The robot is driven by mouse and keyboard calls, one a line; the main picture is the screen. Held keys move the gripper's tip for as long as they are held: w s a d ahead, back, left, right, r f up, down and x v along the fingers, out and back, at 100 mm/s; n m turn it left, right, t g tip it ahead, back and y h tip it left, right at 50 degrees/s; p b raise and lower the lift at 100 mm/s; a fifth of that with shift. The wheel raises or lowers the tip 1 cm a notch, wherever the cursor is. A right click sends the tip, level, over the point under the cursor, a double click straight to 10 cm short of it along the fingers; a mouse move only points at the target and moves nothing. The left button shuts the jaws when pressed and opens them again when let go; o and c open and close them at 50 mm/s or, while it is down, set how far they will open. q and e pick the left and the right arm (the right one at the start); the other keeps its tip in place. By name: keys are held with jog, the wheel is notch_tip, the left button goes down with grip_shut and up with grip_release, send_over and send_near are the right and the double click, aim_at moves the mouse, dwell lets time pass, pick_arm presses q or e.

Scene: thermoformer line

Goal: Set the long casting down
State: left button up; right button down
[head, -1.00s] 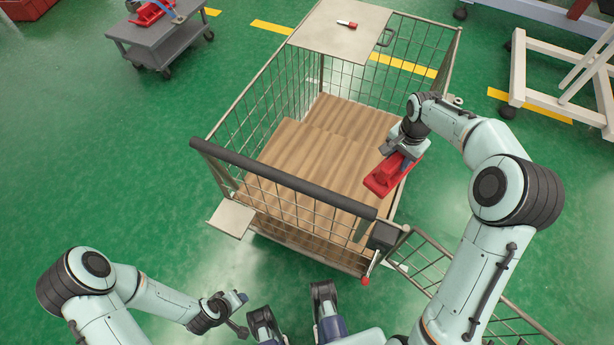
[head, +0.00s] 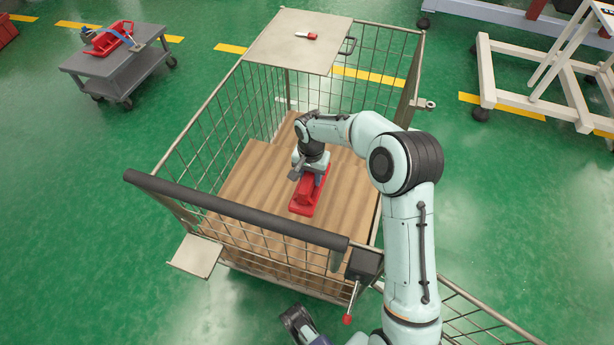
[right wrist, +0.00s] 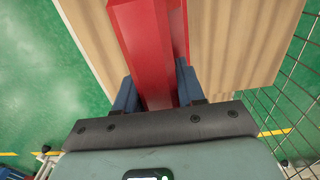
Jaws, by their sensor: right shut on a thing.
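The long casting (head: 303,203) is red and lies over the wooden deck (head: 250,190) inside the wire cage cart, roughly mid-deck. My right gripper (head: 317,178) is shut on it from above. In the right wrist view the casting (right wrist: 146,45) sits between the two blue fingers (right wrist: 158,92) and runs away from the palm, with the wood behind it. I cannot tell whether its underside touches the deck.
The cart has wire mesh walls, a dark handle bar (head: 235,210) at the near side and a metal shelf (head: 300,40) at the far end with a small red-and-white item (head: 306,36). A grey trolley (head: 118,65) stands far left. Bare deck lies left of the casting.

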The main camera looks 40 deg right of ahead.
jog(key=shift+w+f+b, duration=0.2)
jog(key=shift+f+b, duration=1.55)
jog(key=shift+f, duration=5.8)
pick_arm(q)
notch_tip(320, 180, down, 6)
jog(key=s+a, duration=0.1)
jog(key=a, duration=0.1)
jog(key=shift+s+g, duration=0.2)
jog(key=shift+g, duration=0.1)
pick_arm(e)
jog(key=shift+f, duration=0.25)
jog(key=shift+f, duration=0.15)
jog(key=c, duration=0.7)
grip_release()
jog(key=shift+s+f, duration=0.1)
pick_arm(q)
jog(key=shift+s+a+f+y, duration=0.1)
jog(key=shift+s+y, duration=0.05)
jog(key=shift+y, duration=0.15)
